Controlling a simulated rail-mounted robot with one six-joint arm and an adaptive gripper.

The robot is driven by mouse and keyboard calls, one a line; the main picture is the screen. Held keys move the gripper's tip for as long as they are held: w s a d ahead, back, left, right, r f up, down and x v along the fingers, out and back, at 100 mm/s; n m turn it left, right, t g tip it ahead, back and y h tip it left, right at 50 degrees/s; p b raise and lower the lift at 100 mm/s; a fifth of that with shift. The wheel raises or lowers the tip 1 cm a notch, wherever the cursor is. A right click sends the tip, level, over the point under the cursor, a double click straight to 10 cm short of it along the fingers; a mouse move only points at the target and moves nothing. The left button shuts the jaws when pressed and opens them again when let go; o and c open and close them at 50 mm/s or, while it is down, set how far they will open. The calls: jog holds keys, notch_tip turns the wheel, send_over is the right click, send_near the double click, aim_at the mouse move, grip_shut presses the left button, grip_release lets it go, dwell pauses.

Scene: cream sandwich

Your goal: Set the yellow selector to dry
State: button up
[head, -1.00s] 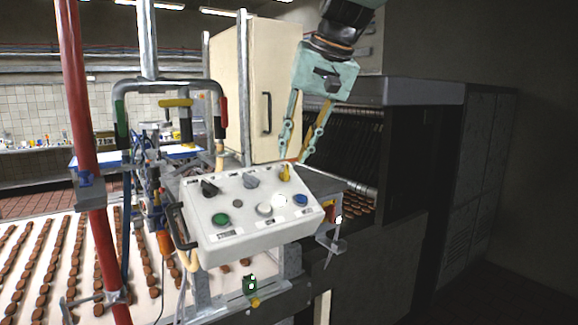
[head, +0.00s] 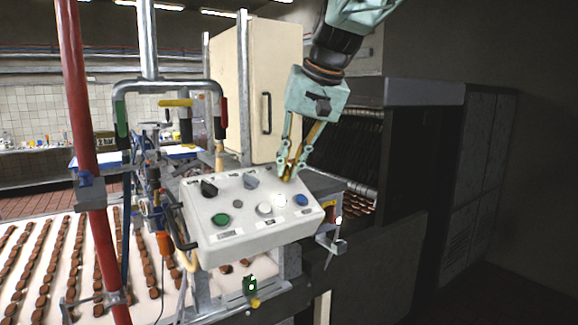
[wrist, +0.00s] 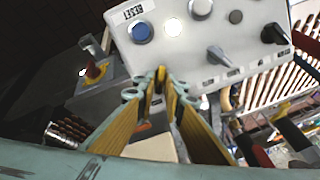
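The yellow selector (head: 288,178) is at the back right corner of the light grey control box (head: 226,240). My gripper (head: 291,168) reaches down to it from above, with its two fingers drawn close together on either side of the knob. In the wrist view, the yellow selector (wrist: 161,74) shows between the fingertips (wrist: 160,85), which appear shut on it. The fingers hide most of the knob, and its pointing direction and labels cannot be read.
The box also carries a grey selector (head: 250,181), a black selector (head: 208,188), a green button (head: 220,219), a lit white button (head: 280,201) and a blue button (head: 301,199). A cream cabinet (head: 275,90) stands close behind. A dark machine (head: 425,130) is at the right.

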grip_shut()
jog(key=shift+n, duration=0.4)
jog(key=n+b, duration=0.1)
jog(key=n, duration=0.4)
jog(key=shift+a+b, duration=0.15)
jog(key=shift+b, duration=0.2)
jog(key=n+b, duration=0.1)
jog(key=n, duration=0.4)
jog(key=shift+s+a+n+h, duration=0.1)
jog(key=shift+s+n+h, duration=0.05)
jog(key=shift+n+h, duration=0.25)
jog(key=shift+t+b, duration=0.3)
jog(key=shift+o, duration=2.1)
grip_release()
